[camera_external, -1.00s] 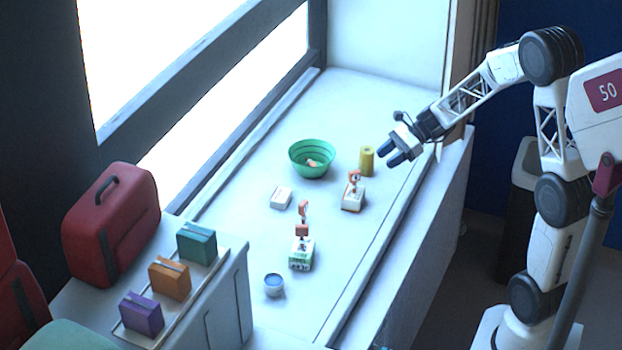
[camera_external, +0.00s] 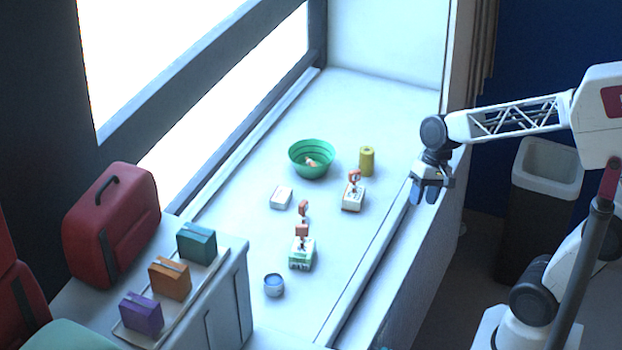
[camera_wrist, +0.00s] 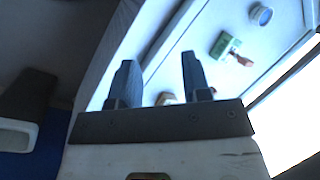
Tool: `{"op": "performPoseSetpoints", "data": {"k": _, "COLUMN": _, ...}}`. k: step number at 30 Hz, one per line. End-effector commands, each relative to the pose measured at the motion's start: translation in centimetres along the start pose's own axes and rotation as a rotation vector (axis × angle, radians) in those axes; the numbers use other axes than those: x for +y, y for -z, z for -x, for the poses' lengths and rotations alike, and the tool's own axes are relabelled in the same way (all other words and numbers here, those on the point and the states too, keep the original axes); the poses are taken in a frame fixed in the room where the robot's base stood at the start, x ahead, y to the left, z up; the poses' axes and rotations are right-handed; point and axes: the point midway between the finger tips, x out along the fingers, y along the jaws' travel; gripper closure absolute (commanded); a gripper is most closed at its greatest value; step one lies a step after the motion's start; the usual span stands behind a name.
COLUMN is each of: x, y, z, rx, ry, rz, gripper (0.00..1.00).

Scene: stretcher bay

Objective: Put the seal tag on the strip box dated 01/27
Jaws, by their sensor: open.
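My gripper (camera_external: 424,193) is open and empty, fingers pointing down, above the counter's right edge and apart from every object. In the wrist view my gripper (camera_wrist: 160,72) shows two spread fingers. A green-and-white box (camera_external: 301,260) has orange-red pieces standing on it; it also shows in the wrist view (camera_wrist: 221,45). A pale box (camera_external: 351,203) with an orange-red piece on top stands nearer my gripper. A plain white box (camera_external: 281,197) lies left of it. A small orange-pink piece (camera_external: 312,162) lies in the green bowl (camera_external: 305,173). I cannot read any dates or tell which piece is the seal tag.
A yellow cylinder (camera_external: 367,162) stands beside the bowl. A small blue-grey cup (camera_external: 274,286) stands at the front. At left, a tray (camera_external: 206,272) bears teal, orange and purple packs beside a red case (camera_external: 110,225). The front right of the counter is clear.

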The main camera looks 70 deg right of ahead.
Motion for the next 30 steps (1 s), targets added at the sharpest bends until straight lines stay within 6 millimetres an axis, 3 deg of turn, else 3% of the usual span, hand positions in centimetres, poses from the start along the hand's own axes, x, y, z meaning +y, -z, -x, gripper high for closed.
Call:
{"op": "performPoseSetpoints", "data": {"k": 6, "x": 0.9, "y": -4.5, "z": 0.9, "rx": 0.108, "ry": -0.128, "rz": 0.313, "gripper": 0.56}}
{"op": "performPoseSetpoints", "data": {"k": 13, "x": 2.2, "y": -7.5, "z": 1.8, "rx": 0.205, "ry": -0.241, "rz": 0.585, "gripper": 0.56}}
{"op": "performPoseSetpoints", "data": {"k": 19, "x": 2.8, "y": -8.5, "z": 2.3, "rx": 0.247, "ry": -0.290, "rz": 0.699, "gripper": 0.56}}
{"op": "performPoseSetpoints", "data": {"k": 30, "x": 2.9, "y": -8.6, "z": 2.3, "rx": 0.253, "ry": -0.297, "rz": 0.714, "gripper": 0.56}}
